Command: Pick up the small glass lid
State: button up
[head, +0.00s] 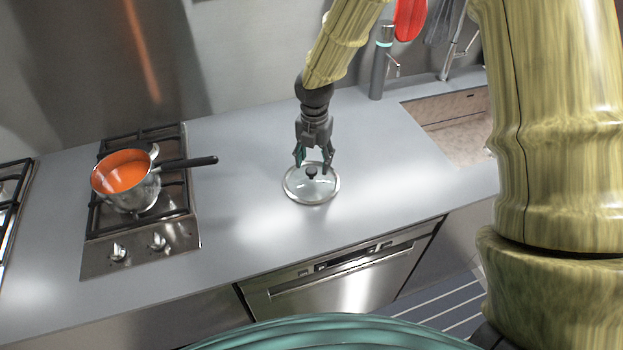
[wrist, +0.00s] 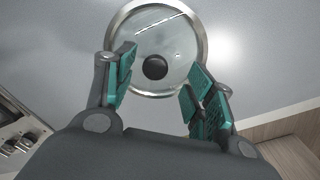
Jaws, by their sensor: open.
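The small glass lid (head: 297,190) lies flat on the grey counter. It is round and clear, with a metal rim and a black knob (head: 311,171) at its centre. My gripper (head: 314,165) is open and points down just above the lid. In the wrist view the lid (wrist: 178,41) shows ahead of the open fingers, and its black knob (wrist: 155,68) lies in the gap between the teal fingertips (wrist: 160,75). The fingers hold nothing. The exact height of the fingertips over the lid is hard to tell.
A pot with an orange inside (head: 124,176) stands on the gas hob (head: 189,228) at left, its black handle pointing toward the lid. A sink (head: 455,130) and tap are at right. A grey cylinder (head: 378,75) stands at the back. The counter around the lid is clear.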

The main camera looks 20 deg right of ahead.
aim_at(311, 170)
jog(key=shift+s+a+f+p, duration=0.1)
jog(key=shift+a+f+p, duration=0.2)
jog(key=shift+f, duration=0.35)
jog(key=shift+a+f+p, duration=0.1)
jog(key=shift+f+p, duration=0.3)
jog(key=shift+f, duration=1.15)
grip_shut()
